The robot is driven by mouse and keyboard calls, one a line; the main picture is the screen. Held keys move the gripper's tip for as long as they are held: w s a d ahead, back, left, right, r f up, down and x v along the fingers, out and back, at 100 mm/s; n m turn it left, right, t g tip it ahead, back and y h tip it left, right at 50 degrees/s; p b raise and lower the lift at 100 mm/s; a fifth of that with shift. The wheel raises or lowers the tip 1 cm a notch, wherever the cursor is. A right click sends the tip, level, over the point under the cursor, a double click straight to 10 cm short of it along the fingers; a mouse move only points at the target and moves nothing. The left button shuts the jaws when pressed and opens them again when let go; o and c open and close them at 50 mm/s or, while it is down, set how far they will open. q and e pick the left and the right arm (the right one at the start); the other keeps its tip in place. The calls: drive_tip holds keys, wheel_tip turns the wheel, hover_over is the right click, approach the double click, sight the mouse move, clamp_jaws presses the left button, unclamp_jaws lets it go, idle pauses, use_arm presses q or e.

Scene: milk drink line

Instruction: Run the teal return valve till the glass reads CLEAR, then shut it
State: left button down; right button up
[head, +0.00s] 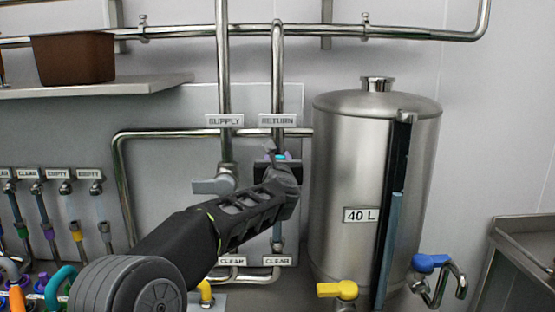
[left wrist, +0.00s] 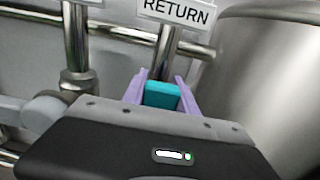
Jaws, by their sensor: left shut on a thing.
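My left gripper (head: 279,158) is at the return pipe, under the RETURN sign (head: 277,121). In the left wrist view its two lilac fingers (left wrist: 160,92) are shut on the teal return valve handle (left wrist: 161,95), one finger on each side. Only a small teal bit shows in the head view, and the gripper hides the valve body. Below it, a plate reading CLEAR (head: 277,261) sits on the return pipe, and another plate reading CLEAR (head: 232,261) sits under the supply pipe. The sight glass is largely hidden by my arm. My right gripper is not in view.
A grey lever valve (head: 212,186) is on the supply pipe, left of my gripper. A steel tank (head: 345,160) marked 40 L stands close on the right, with a yellow-handled valve (head: 337,289) and a blue-handled valve (head: 431,263) low down. A shelf (head: 110,86) holds a brown box (head: 74,58).

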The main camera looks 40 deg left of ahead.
use_arm(q)
drive_tip(key=shift+d, duration=0.1)
idle(0.7)
drive_tip(key=w+d+f+m, duration=0.4)
drive_tip(key=f+m, duration=0.3)
drive_tip(key=m, duration=1.1)
drive_tip(key=shift+d, duration=0.6)
drive_tip(key=c, duration=1)
unclamp_jaws()
drive_tip(key=shift+o, duration=0.2)
